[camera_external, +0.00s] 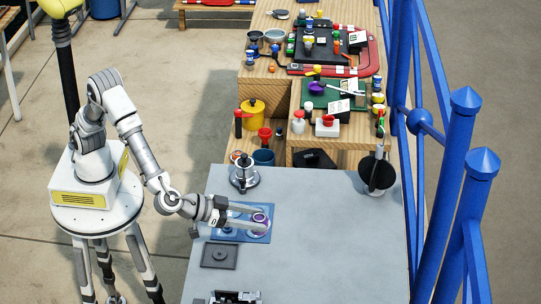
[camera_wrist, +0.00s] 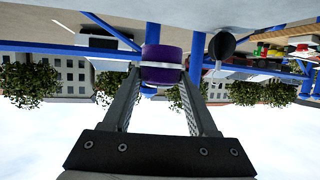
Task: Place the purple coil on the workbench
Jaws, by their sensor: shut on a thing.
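The purple coil (camera_external: 260,220), with a pale band around it, is between the fingertips of my gripper (camera_external: 258,220). In the wrist view the purple coil (camera_wrist: 161,62) is pinched between the two fingers of my gripper (camera_wrist: 168,72). My gripper reaches in level from the left over a blue tray (camera_external: 250,238) with round marks, which lies on a grey-topped workbench (camera_external: 330,250). The coil appears over the tray's right part; I cannot tell whether it touches the tray.
A dark square plate (camera_external: 219,255) lies in front of the tray. A metal stand (camera_external: 244,174) is behind it, and a black round object (camera_external: 377,174) stands at the back right. Wooden benches (camera_external: 270,82) with cluttered tools are behind. A blue railing (camera_external: 455,180) borders the right. The worktop's middle right is clear.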

